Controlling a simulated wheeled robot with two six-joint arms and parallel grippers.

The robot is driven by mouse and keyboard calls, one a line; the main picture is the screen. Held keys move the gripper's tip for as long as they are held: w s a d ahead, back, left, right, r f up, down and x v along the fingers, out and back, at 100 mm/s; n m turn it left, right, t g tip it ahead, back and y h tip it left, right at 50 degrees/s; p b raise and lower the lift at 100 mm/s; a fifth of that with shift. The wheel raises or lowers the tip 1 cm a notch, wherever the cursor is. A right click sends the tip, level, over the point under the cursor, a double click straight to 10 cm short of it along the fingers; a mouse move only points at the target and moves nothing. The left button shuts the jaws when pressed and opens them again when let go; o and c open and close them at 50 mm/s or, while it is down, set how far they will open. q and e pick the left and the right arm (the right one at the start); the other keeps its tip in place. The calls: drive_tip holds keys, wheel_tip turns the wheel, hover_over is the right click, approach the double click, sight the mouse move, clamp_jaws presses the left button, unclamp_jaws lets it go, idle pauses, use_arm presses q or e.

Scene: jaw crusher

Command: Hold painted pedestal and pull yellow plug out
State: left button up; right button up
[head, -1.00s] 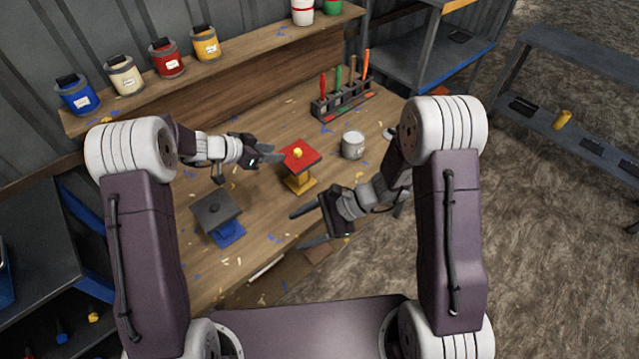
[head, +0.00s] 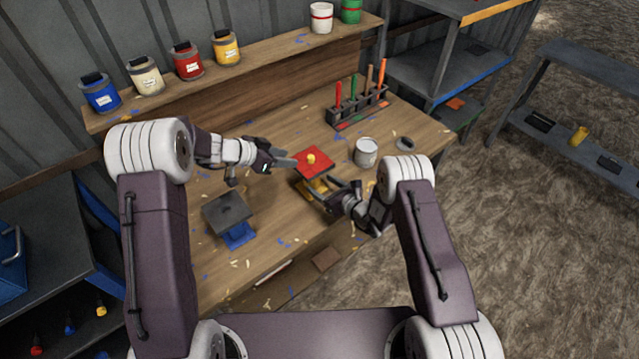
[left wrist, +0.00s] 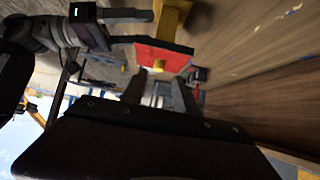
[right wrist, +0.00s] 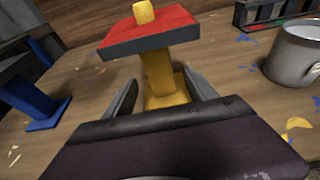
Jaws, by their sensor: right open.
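The painted pedestal has a red square top (head: 318,167) and a yellow column and base (head: 313,188), and it stands upright on the workbench. The yellow plug (head: 311,158) sits upright in the middle of the red top. It also shows in the right wrist view (right wrist: 144,12). My right gripper (right wrist: 160,92) is open, with its fingers on either side of the yellow column below the red top; contact cannot be told. My left gripper (head: 290,161) is open and empty, beside the left edge of the red top. Its fingers (left wrist: 160,97) show apart in the left wrist view.
A pedestal with a dark top (head: 220,207) and blue base (head: 238,235) stands to the left. A grey can (head: 366,153) is to the right. A tool rack (head: 350,117) stands behind. Paint pots line the shelf (head: 270,72). The bench (head: 275,225) front is mostly clear.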

sight(308, 159)
drive_tip(key=x, duration=0.4)
clamp_jaws()
use_arm(q)
drive_tip(key=shift+o, duration=1.2)
drive_tip(key=s+a+f+m+t+h, duration=0.1)
drive_tip(key=a+m+h, duration=0.1)
drive_tip(key=m, duration=1.6)
drive_tip(key=s+a+m+t+h, duration=0.1)
drive_tip(key=a+m, duration=0.1)
drive_tip(key=m, duration=1.6)
drive_tip(key=x, duration=1.2)
drive_tip(key=shift+s+d, duration=0.2)
drive_tip(key=shift+d, duration=0.1)
